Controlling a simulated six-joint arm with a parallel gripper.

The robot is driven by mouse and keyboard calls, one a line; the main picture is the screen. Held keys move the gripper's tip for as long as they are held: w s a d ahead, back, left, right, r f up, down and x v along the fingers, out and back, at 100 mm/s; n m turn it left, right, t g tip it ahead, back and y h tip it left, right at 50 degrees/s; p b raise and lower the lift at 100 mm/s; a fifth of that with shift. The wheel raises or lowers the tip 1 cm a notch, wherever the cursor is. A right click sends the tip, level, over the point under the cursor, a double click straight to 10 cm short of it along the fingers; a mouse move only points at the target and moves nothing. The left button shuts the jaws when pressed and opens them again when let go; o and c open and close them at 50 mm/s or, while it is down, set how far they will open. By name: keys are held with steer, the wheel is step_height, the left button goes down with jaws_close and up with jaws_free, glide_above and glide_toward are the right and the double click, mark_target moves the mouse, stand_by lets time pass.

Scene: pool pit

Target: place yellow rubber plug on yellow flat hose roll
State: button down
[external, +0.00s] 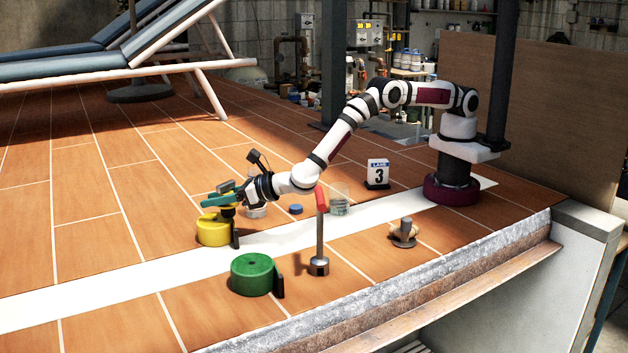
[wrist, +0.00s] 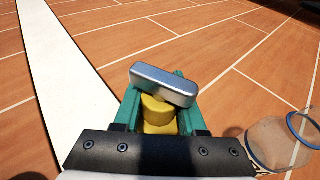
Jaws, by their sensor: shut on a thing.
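My gripper (external: 222,198), with its green fingers, is low over the yellow flat hose roll (external: 212,230). In the wrist view, its fingers (wrist: 158,105) are closed around a small stepped yellow piece (wrist: 157,110), which looks like the yellow rubber plug. A grey metal bar lies across the fingertips and covers part of the view; I cannot tell what it belongs to. The hose roll lies flat on the tiles with a dark upright piece at its right side. I cannot tell whether plug and roll touch.
A green roll (external: 251,274) lies in front, near a red-handled upright tool (external: 320,240).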

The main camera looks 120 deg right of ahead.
steer(key=shift+f, duration=0.4)
steer(key=shift+c, duration=2.4)
jaws_free()
steer(key=shift+f, duration=0.1)
